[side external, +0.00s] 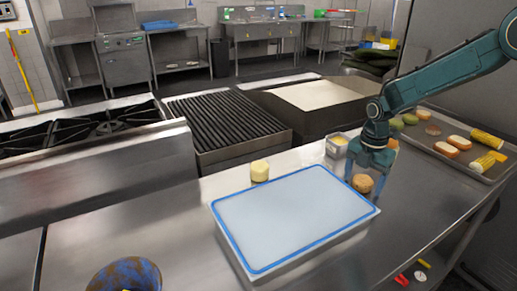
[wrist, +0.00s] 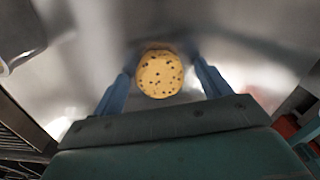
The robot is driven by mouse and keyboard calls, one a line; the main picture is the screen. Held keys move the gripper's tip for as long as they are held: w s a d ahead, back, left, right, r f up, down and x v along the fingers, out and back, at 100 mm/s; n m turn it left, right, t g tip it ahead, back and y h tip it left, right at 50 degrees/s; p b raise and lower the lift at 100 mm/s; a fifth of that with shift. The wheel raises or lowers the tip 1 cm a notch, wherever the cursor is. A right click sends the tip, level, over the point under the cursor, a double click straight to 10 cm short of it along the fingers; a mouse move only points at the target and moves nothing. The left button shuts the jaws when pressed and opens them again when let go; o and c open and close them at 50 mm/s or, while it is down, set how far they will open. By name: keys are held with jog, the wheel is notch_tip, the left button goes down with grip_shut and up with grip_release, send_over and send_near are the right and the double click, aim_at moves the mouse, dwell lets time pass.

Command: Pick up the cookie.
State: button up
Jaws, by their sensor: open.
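The cookie (side external: 362,184) is round and golden brown, on the steel counter right of the blue-rimmed container. In the wrist view the cookie (wrist: 159,74) is yellowish with dark chips. My gripper (side external: 366,178) points down over it, with its fingers around the cookie's sides. In the wrist view my gripper (wrist: 163,68) is open, with one finger on each side of the cookie. I cannot tell whether the fingertips touch the cookie.
A white container with a blue rim (side external: 216,210) stands close to the left. A pale yellow round item (side external: 260,171) and a small metal tin (side external: 329,151) are behind it. A tray (side external: 484,177) with corn and other food lies right. The front counter is mostly clear.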

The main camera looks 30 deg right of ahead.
aim_at(363, 179)
jog(key=shift+c, duration=0.5)
jog(key=c, duration=1)
jog(key=shift+o, duration=0.2)
jog(key=shift+r, duration=0.1)
notch_tip(363, 179, up, 20)
dwell(0.3)
